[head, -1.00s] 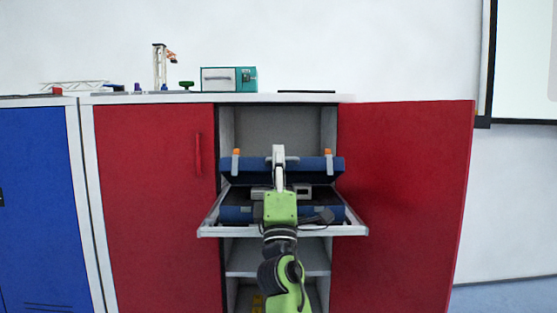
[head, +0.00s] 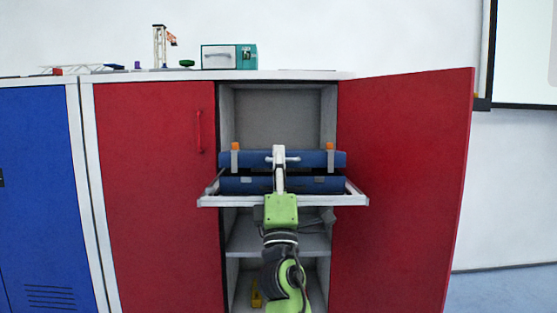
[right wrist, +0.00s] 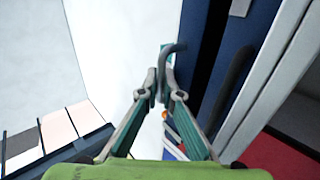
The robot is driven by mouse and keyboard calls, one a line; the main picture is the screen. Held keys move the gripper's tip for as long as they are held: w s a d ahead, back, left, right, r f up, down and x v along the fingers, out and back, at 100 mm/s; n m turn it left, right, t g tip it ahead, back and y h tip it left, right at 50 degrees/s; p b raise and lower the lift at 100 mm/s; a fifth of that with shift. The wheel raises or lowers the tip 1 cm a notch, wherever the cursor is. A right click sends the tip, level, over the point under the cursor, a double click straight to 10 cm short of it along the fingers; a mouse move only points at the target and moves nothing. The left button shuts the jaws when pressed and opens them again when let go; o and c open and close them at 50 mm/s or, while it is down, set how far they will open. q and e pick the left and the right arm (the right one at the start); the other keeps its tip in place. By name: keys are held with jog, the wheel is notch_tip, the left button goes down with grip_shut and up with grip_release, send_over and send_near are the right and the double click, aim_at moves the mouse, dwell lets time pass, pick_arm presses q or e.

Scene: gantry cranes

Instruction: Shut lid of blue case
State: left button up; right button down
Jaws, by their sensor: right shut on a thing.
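The blue case stands on a pulled-out white shelf (head: 355,200) of the cabinet. Its lid (head: 312,160) is tilted low over the blue base (head: 240,186), with a narrow dark gap between them. Two grey latches with orange tips stand up on the lid. My right gripper (head: 279,156) is at the middle of the lid's front edge. In the right wrist view, the fingers of my right gripper (right wrist: 163,97) are shut on a dark curved handle (right wrist: 174,48) at the lid (right wrist: 192,40). The base (right wrist: 240,55) shows beside the gap. My left gripper is not in view.
A red door (head: 400,180) stands open on the right and another red door (head: 150,190) is closed on the left. A lower shelf (head: 245,240) lies beneath. A teal box (head: 228,57) and small models stand on the cabinet top.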

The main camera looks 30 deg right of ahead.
jog(key=shift+d, duration=0.1)
jog(key=c, duration=2.5)
grip_release()
jog(key=shift+s, duration=0.1)
jog(key=shift+s+a+f, duration=0.2)
jog(key=shift+f, duration=0.2)
jog(key=v, duration=1.1)
jog(key=shift+a+r, duration=0.1)
